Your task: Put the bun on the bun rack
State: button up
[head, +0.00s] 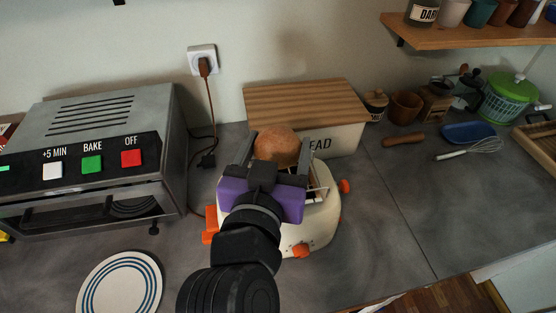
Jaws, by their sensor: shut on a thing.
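The bun (277,138) is round and golden brown, held between the two grey fingers of my purple and black gripper (276,150). The gripper is shut on it, one finger at each side. The cream toaster (325,222) with orange knobs and lever stands on the counter below the gripper. Some thin metal bars, which look like part of the bun rack (318,188), show at the toaster's top right. Most of the rack is hidden by my gripper. I cannot tell whether the bun touches it.
A bread bin (345,139) with a wooden lid stands right behind the toaster. A toaster oven (105,120) is at left, and a striped plate (122,285) lies in front of it. A whisk (470,149) and blue dish (468,132) lie at right. The counter right of the toaster is clear.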

jog(key=shift+f, duration=2.45)
jog(key=shift+f, duration=0.15)
jog(key=o, duration=1.3)
jog(key=shift+s+a, duration=0.1)
jog(key=shift+s, duration=0.25)
jog(key=b+v, duration=0.2)
jog(key=v, duration=0.9)
jog(key=shift+s, duration=0.2)
